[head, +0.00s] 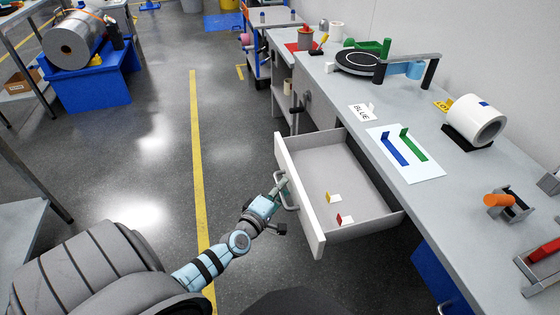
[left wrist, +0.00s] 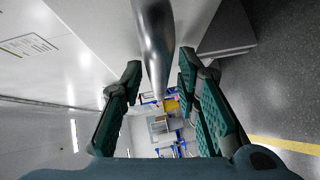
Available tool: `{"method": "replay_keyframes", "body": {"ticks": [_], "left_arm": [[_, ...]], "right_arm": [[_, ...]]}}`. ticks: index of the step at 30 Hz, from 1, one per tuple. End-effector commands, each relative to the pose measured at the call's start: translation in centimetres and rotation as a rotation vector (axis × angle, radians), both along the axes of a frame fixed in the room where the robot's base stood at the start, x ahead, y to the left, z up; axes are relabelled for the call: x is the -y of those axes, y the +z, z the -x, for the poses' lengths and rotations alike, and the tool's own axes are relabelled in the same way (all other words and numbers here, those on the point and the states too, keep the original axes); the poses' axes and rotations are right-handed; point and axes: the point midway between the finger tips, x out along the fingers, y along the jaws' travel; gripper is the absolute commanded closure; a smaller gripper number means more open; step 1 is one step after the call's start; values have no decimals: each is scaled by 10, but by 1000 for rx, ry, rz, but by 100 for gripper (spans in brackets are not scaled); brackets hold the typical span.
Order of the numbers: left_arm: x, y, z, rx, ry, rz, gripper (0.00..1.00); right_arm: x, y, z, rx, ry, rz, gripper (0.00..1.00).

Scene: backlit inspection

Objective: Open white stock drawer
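The white stock drawer (head: 301,205) is pulled well out of the grey workbench, its inside showing. A small yellow-marked card (head: 333,198) and a red-marked card (head: 344,219) are in it. Its metal handle (head: 291,206) is on the front panel. My left gripper (head: 280,184) is at the handle, in front of the panel. In the left wrist view the handle bar (left wrist: 153,45) runs between the two green fingers of my left gripper (left wrist: 160,64). The fingers stand apart, with gaps visible beside the bar. My right gripper is not in view.
The workbench top (head: 375,113) holds a white sheet (head: 422,165) with blue and green pieces, a white roll (head: 476,120) and a turntable (head: 357,62). A blue stand (head: 90,86) with a grey roll is at upper left. Floor left of the drawer is clear.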

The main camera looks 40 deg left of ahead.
Motion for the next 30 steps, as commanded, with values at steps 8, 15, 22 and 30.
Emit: {"method": "replay_keyframes", "body": {"ticks": [8,15,22,30], "left_arm": [[0,0,1,1,0,1,69],[8,5,44,-3,-2,1,69],[19,14,102,-3,-1,0,69],[22,17,117,1,0,0,69]], "right_arm": [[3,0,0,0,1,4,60],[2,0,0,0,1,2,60],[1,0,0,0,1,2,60],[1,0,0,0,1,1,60]]}}
